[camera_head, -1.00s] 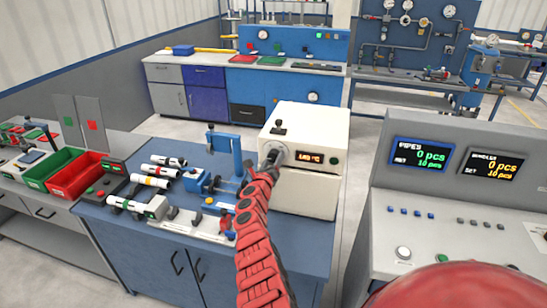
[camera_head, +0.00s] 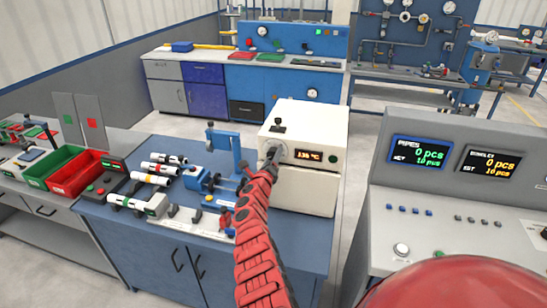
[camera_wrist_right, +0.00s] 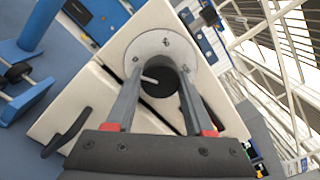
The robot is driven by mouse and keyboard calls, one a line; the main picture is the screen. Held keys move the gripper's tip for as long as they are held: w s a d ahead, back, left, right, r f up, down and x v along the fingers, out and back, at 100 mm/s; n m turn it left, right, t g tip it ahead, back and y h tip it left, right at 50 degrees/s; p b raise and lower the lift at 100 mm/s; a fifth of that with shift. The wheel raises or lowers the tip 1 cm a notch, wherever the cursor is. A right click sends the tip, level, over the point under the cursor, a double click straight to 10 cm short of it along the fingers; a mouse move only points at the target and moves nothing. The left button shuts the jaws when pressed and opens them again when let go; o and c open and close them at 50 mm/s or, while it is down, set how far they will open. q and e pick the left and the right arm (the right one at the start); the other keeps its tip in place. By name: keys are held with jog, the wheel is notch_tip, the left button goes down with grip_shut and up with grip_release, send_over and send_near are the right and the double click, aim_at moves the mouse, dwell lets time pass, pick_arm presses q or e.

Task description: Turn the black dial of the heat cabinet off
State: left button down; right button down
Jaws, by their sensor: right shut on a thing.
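The heat cabinet (camera_head: 306,190) is a cream-white box on the blue workbench, with a small lit display (camera_head: 308,155) reading about 138 °C. Its dial is on the front, left of the display. In the right wrist view the black dial (camera_wrist_right: 158,84) with a pale pointer mark sits on a round grey plate (camera_wrist_right: 180,48). My right gripper (camera_head: 270,157) is at the dial; in the right wrist view its two fingers (camera_wrist_right: 160,78) lie on either side of the dial, shut on it. In the head view the gripper hides most of the dial. My left gripper is not in view.
On the bench, left of the cabinet, are a blue clamp stand (camera_head: 222,150), several white pipes (camera_head: 152,179) and a red bin (camera_head: 78,172). A grey console (camera_head: 450,215) with two screens stands to the right, across a narrow gap of floor.

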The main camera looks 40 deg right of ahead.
jog(key=shift+c, duration=1.4)
grip_release()
jog(key=shift+s+a+f, duration=0.15)
jog(key=shift+s+a, duration=0.2)
jog(key=shift+a, duration=0.25)
jog(key=p+v, duration=0.1)
jog(key=v, duration=0.3)
jog(key=shift+s+a, duration=0.15)
jog(key=p, duration=0.8)
send_near(272, 157)
jog(key=v, duration=0.6)
jog(key=shift+s+a+p, duration=0.2)
jog(key=shift+s+p, duration=0.1)
jog(key=shift+s, duration=0.25)
jog(key=shift+f, duration=0.1)
